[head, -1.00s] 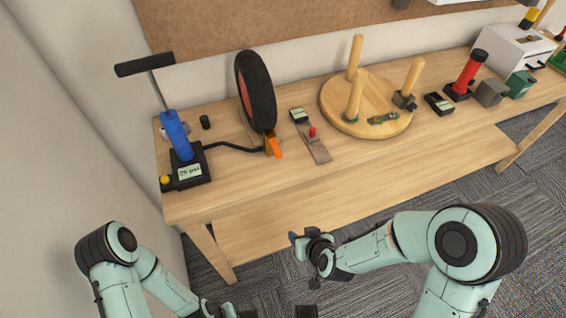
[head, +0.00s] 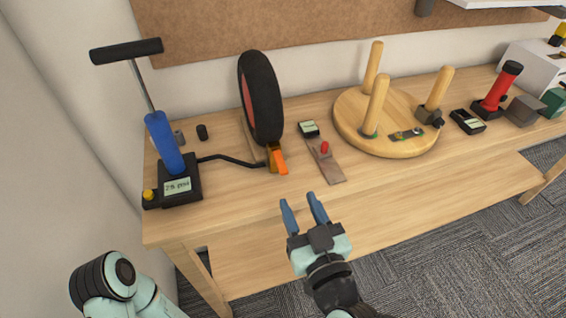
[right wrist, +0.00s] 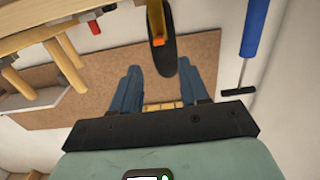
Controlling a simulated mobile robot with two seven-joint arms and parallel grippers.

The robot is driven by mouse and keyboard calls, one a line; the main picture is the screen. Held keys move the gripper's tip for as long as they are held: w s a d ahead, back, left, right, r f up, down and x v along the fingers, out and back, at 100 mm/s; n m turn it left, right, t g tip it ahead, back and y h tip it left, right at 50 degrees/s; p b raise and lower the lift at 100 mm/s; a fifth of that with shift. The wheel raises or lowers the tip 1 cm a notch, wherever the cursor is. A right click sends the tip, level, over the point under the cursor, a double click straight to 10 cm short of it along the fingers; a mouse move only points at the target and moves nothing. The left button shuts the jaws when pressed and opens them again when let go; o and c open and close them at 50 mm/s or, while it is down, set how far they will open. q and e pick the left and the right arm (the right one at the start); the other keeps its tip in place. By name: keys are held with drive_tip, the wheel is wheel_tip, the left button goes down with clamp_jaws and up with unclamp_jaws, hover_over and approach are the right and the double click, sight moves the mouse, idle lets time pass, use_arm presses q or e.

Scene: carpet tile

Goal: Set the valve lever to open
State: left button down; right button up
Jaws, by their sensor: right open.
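The orange valve lever (head: 281,161) sits on a brass-coloured valve (head: 272,158) at the foot of the black tyre (head: 260,98). It slants down toward the bench front. A black hose runs from the valve to the blue pump (head: 164,143). My right gripper (head: 300,198) is open and empty, at the bench's front edge, short of the lever and apart from it. In the right wrist view the lever (right wrist: 158,41) shows beyond and between the open fingers (right wrist: 157,73). My left gripper is out of view; only part of my left arm shows.
The wooden bench (head: 220,215) stands against the wall. A round wooden board with pegs (head: 350,128) is farther right. The bench front near the lever is clear.

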sight(283, 168)
drive_tip(key=b+x, duration=0.2)
drive_tip(key=x, duration=0.7)
drive_tip(key=shift+w+a+f, duration=0.1)
drive_tip(key=shift+w, duration=0.2)
drive_tip(key=shift+w+a, duration=0.15)
drive_tip(key=shift+w, duration=0.35)
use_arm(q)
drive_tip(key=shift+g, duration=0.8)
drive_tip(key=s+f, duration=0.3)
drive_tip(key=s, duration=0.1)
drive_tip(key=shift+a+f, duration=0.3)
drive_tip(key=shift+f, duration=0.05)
use_arm(e)
clamp_jaws()
